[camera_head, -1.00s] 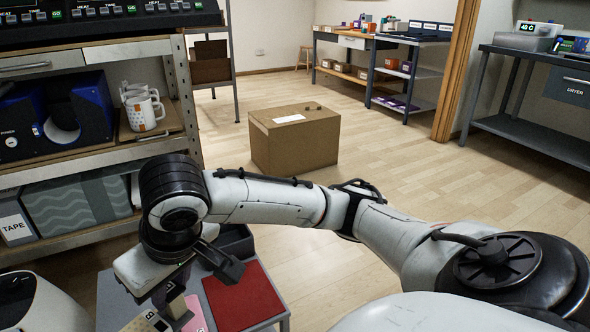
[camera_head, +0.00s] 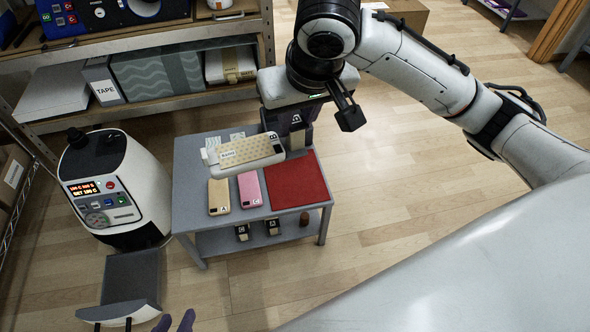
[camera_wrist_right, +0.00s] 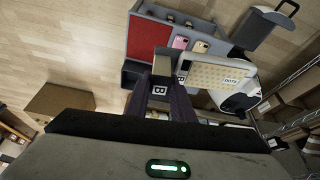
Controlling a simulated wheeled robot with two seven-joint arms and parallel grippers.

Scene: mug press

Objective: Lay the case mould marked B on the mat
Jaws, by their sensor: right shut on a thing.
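The case mould marked B (camera_head: 245,151) is white, with a tan dotted top and a B tag. My right gripper (camera_head: 295,140) is shut on its right end. It holds the mould tilted, apparently above the table, left of and behind the red mat (camera_head: 303,186). The mat's visible surface is bare. In the right wrist view the mould (camera_wrist_right: 214,76) reaches out to the right of the fingers, and the mat (camera_wrist_right: 150,38) shows beyond them. My left gripper (camera_head: 175,322) shows only two purple fingertips at the bottom edge, apart and empty.
A tan case (camera_head: 221,196) and a pink case (camera_head: 250,189) lie on the grey table (camera_head: 190,160) left of the mat. Small lettered blocks (camera_head: 272,227) stand on its lower shelf. A white machine (camera_head: 100,185) with a display stands left. Shelving (camera_head: 150,113) rises behind.

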